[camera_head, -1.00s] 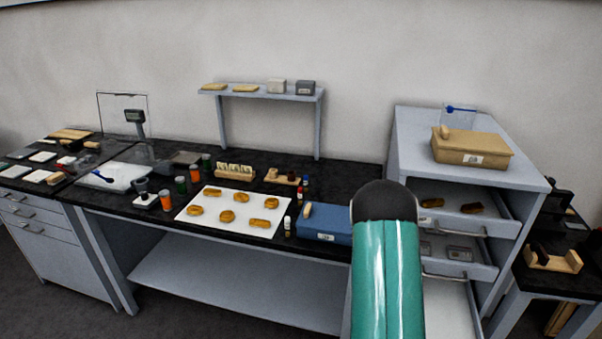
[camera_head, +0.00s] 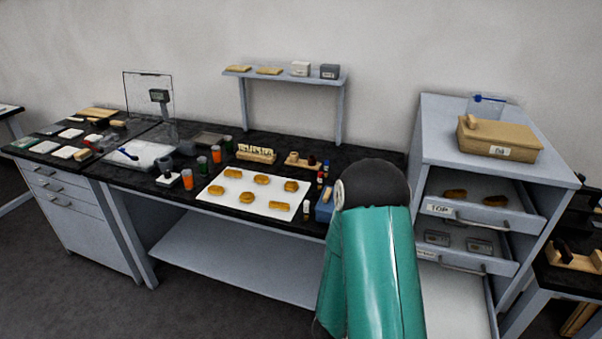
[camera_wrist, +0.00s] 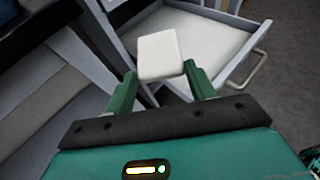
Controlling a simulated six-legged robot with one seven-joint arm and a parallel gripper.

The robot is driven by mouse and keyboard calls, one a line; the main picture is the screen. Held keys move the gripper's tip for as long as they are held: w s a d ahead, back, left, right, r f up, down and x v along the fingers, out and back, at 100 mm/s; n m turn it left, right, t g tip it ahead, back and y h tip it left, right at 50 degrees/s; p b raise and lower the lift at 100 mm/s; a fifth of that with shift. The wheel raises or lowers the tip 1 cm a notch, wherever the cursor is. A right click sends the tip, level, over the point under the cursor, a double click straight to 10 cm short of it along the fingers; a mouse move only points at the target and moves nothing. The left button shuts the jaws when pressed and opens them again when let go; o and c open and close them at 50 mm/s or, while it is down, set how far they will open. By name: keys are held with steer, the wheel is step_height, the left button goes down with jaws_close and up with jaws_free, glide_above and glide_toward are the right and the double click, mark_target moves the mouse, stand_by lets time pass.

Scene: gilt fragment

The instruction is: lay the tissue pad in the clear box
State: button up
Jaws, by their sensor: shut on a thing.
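My gripper (camera_wrist: 163,88) is shut on a white, rounded, block-like pad, which I take for the tissue pad (camera_wrist: 160,55). The pad sits between the green fingertips in the wrist view, above or in front of an open drawer. In the head view my arm hides the gripper and pad. Small clear-lidded boxes (camera_head: 480,246) lie in the open middle drawer (camera_head: 465,263) of the cabinet. A clear container (camera_head: 482,106) with a blue-handled tool stands on the cabinet top. I cannot tell which of these is the clear box.
The grey cabinet (camera_head: 432,150) has several drawers pulled out; the bottom one (camera_head: 455,300) looks empty and white inside. A tan lidded box (camera_head: 500,139) sits on top. The dark bench (camera_head: 345,155) at left holds a white sheet (camera_head: 250,205) with golden pieces, and a blue box (camera_head: 324,207).

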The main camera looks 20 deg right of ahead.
steer(key=w+a+r+n+t+y, duration=0.4)
steer(key=w+a+r, duration=0.5)
steer(key=a, duration=0.4)
steer(key=w+a+r+n+t+y, duration=0.5)
steer(key=w+a+r+n, duration=0.3)
steer(key=w+a, duration=0.3)
steer(key=shift+a+r+n+t, duration=0.3)
steer(key=shift+a+r+t, duration=0.2)
steer(key=shift+a+t, duration=0.35)
steer(key=shift+w, duration=0.1)
